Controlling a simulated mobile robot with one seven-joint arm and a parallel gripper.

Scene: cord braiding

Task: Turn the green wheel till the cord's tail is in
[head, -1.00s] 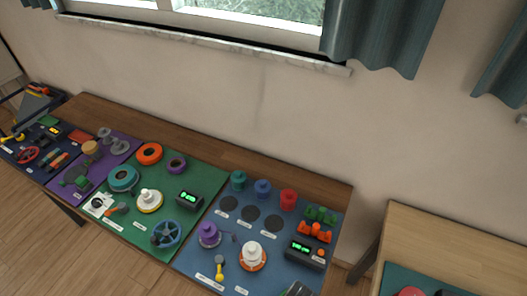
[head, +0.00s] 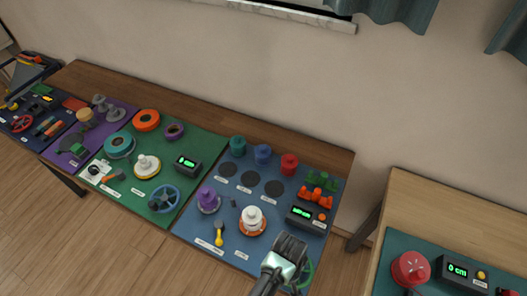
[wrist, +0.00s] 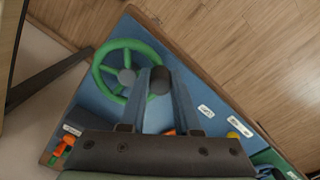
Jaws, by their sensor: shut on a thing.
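The green wheel (wrist: 103,83) lies at the near corner of the blue mat, with a grey hub and green spokes. In the head view only part of its rim (head: 309,274) shows past my gripper (head: 291,249). In the wrist view my gripper (wrist: 157,90) is shut on the wheel's dark handle knob (wrist: 159,76), at the rim's edge. The cord and its tail are too small to make out. A purple spool (head: 207,199) and a white spindle on an orange ring (head: 251,217) stand on the blue mat.
A dark box with a green readout (head: 305,215) stands behind the wheel, beside orange pieces (head: 316,195). A yellow-handled tool (head: 219,234) lies at the near left. A green mat (head: 205,150) lies left.

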